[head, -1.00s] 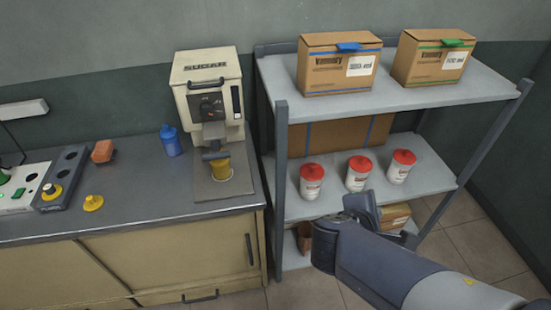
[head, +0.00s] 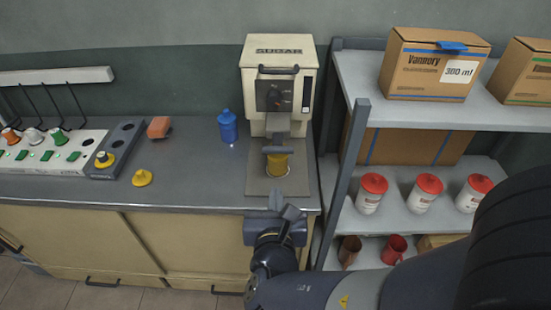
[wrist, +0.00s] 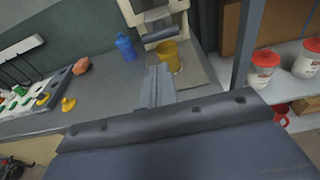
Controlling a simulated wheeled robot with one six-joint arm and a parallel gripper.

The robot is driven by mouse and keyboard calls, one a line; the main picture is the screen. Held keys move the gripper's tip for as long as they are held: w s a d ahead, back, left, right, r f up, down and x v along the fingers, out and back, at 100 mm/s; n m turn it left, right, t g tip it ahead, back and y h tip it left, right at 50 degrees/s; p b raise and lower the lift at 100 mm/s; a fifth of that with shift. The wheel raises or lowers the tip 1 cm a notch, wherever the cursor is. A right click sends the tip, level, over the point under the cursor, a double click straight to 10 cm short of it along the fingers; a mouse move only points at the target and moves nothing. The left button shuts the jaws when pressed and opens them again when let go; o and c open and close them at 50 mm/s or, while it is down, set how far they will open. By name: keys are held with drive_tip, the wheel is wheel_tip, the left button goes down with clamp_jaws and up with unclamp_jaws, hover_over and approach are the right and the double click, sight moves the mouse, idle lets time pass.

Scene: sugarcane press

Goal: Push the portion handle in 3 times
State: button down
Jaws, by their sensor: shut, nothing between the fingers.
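The cream sugar machine (head: 277,60) stands on the counter against the wall. Its dark portion handle (head: 278,150) sticks out at the front, below the spout, above a yellow cup (head: 277,166) on the machine's base plate. In the wrist view the handle (wrist: 160,33) is at the top, with the yellow cup (wrist: 169,55) below it. My gripper (head: 290,212) is shut and empty, in front of the counter's edge, nearer than the cup and apart from the handle. In the wrist view my gripper's fingers (wrist: 157,82) point towards the machine.
A blue bottle (head: 228,127) stands left of the machine. A yellow piece (head: 142,178), an orange-brown block (head: 159,127) and a panel with knobs (head: 45,150) lie further left. A shelf (head: 358,140) with boxes and red-lidded jars (head: 371,193) stands close on the right.

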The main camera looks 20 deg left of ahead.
sight(278, 149)
idle(0.3)
drive_tip(key=p+x, duration=0.1)
drive_tip(key=x, duration=1.3)
drive_tip(key=shift+f, duration=0.1)
drive_tip(key=shift+w, duration=0.25)
drive_tip(key=b+x, duration=0.1)
drive_tip(key=x, duration=0.2)
drive_tip(key=shift+w, duration=0.15)
drive_tip(key=shift+w+r, duration=0.1)
drive_tip(key=shift+r, duration=0.3)
